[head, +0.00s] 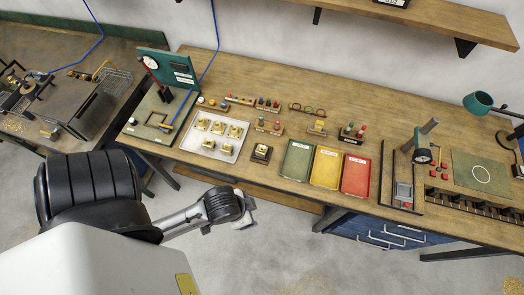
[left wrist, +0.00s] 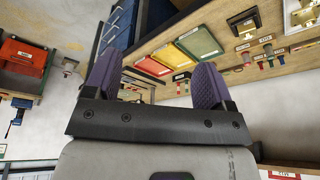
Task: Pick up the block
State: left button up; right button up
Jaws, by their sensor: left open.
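Several brass blocks (head: 219,128) sit on a light tray (head: 190,143) at the left of the workbench. Another brass piece (head: 262,149) sits on a small dark base just right of the tray. It also shows in the left wrist view on its dark base (left wrist: 242,24). The task's words do not tell which block is meant. My left gripper (head: 246,212) is in front of the bench's front edge, apart from all blocks. In the left wrist view its two purple fingers (left wrist: 156,85) are spread wide with nothing between them. My right gripper is in neither view.
Green (head: 296,161), yellow (head: 326,168) and red (head: 357,174) trays lie right of the dark base. A shelf (head: 420,22) overhangs the back right. Blue drawers (head: 375,231) sit under the bench.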

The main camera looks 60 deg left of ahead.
pick_arm(q)
jog(key=shift+o, duration=0.6)
